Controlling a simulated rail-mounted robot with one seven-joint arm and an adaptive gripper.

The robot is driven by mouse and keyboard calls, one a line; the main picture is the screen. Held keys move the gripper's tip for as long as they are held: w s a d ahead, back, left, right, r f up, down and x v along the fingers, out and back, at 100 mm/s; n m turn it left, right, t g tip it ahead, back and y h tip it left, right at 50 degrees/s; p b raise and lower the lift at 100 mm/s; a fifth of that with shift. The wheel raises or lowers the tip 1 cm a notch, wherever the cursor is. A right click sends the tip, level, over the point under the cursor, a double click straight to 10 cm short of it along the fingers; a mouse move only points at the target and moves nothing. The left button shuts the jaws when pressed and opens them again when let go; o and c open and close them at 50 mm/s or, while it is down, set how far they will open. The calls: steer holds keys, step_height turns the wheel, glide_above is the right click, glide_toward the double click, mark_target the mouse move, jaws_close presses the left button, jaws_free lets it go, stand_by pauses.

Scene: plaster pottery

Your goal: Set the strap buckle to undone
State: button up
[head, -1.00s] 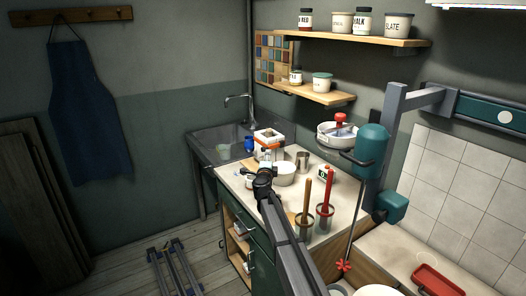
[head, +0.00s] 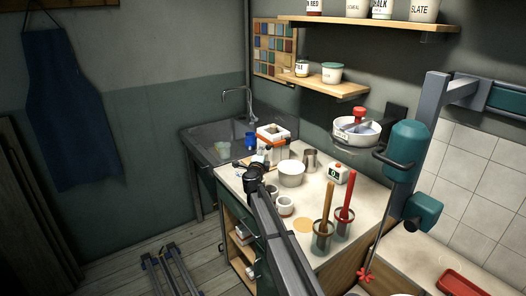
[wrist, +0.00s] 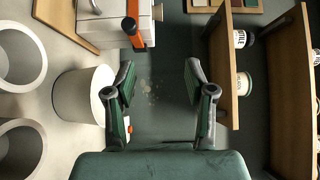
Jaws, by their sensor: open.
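A white block-shaped mould (head: 268,143) with an orange strap (head: 272,131) around it stands on the counter near the sink. In the wrist view, the white block (wrist: 108,28) is at the top and its orange strap (wrist: 141,22) runs down its edge. A dark piece (wrist: 130,26) on the strap may be the buckle; I cannot tell its state. My gripper (wrist: 160,80) is open and empty, its fingers just below the strap end in the picture and apart from it.
A white bowl (head: 291,174), metal jug (head: 310,159), timer (head: 337,174) and small pots (head: 285,206) crowd the counter. Tools stand in metal cups (head: 323,238). The sink (head: 210,148) is left of the mould. A shelf (head: 330,87) and mixer (head: 408,145) hang at right.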

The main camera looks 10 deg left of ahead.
steer(key=b, duration=0.5)
glide_toward(268, 148)
steer(key=w+p, duration=0.3)
steer(key=w, duration=0.8)
steer(key=shift+w+f, duration=0.15)
